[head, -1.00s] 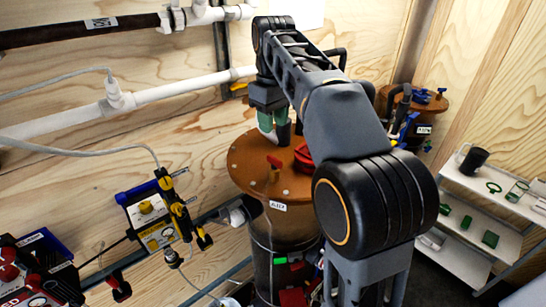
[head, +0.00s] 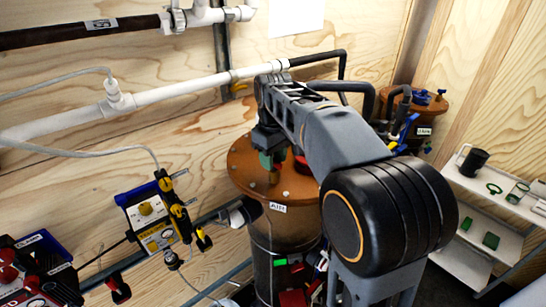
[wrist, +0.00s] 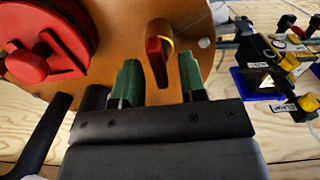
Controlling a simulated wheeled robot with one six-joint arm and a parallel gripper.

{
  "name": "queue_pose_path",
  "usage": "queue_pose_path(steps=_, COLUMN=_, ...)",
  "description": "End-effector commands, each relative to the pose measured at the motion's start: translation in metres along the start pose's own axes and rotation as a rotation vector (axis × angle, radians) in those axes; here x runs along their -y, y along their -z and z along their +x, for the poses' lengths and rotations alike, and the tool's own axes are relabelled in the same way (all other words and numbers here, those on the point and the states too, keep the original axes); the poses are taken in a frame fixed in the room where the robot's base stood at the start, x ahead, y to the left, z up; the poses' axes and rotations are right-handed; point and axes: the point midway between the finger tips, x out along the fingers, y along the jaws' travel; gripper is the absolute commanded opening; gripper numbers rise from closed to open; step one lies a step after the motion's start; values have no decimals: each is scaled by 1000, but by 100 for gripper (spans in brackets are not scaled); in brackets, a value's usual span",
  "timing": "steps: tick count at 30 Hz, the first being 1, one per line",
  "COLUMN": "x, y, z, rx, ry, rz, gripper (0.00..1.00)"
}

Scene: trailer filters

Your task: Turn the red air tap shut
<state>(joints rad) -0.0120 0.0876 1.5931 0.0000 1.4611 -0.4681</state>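A small tap with a red handle (wrist: 158,50) on a brass-coloured stem (head: 274,178) stands on the brown lid (head: 245,160) of the near tank. My gripper (wrist: 160,82) is open, with one green fingertip on each side of the tap in the wrist view. Gaps show between the fingertips and the tap, so neither visibly touches it. In the head view my gripper (head: 270,158) is just above the lid and hides most of the tap's red handle.
A larger red wheel with a knob (wrist: 50,50) sits on the same lid, close beside the tap. A second brown tank (head: 425,102) stands behind at right.

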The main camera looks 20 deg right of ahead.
Motion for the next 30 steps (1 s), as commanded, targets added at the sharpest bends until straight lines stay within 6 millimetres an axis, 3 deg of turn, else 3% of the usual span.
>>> queue_pose_path(steps=2, x=0, y=0, z=0, rx=0, ry=0, rz=0, gripper=38)
queue_pose_path(steps=14, x=0, y=0, z=0, rx=0, ry=0, rz=0, gripper=1)
queue_pose_path(steps=23, x=0, y=0, z=0, rx=0, ry=0, rz=11, gripper=0)
queue_pose_path(steps=30, x=-1, y=0, z=-1, rx=0, ry=0, rz=114, gripper=0)
